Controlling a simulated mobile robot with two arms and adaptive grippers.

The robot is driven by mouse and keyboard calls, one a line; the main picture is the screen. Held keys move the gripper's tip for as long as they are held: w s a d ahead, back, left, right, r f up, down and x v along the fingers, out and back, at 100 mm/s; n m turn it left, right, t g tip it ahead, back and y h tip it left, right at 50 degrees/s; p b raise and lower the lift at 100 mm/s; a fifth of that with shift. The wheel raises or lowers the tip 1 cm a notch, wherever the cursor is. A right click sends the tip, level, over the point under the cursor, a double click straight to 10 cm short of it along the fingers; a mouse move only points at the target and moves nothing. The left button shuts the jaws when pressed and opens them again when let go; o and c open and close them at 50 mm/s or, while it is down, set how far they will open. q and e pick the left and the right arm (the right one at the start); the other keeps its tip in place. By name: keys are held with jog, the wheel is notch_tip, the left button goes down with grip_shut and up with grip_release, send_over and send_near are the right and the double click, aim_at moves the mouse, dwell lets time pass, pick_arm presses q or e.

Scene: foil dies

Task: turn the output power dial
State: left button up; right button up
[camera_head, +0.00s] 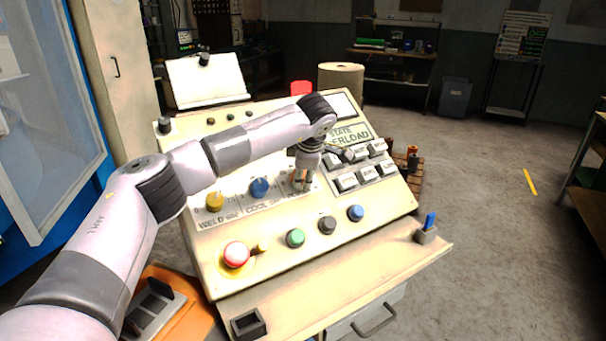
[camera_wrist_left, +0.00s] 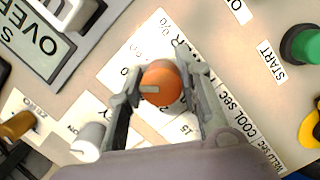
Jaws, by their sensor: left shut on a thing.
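The output power dial is an orange round knob (camera_wrist_left: 160,88) with a pale pointer mark, on a white label plate of the sloped console (camera_head: 380,222). In the head view my left gripper (camera_head: 303,184) comes down over the third dial position and hides the knob. In the left wrist view the two fingers (camera_wrist_left: 163,74) stand on either side of the orange knob and are shut on it. The blue dial (camera_head: 259,187) and the yellow dial (camera_head: 215,201) sit to its left in the head view. My right gripper is not in view.
Several grey keys (camera_head: 346,182) lie right of the gripper. A small holder (camera_head: 427,235) stands on the front ledge.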

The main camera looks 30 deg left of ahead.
pick_arm(q)
jog(key=o, duration=1.1)
jog(key=shift+o, duration=0.2)
jog(key=shift+r, duration=0.1)
jog(key=v, duration=1.2)
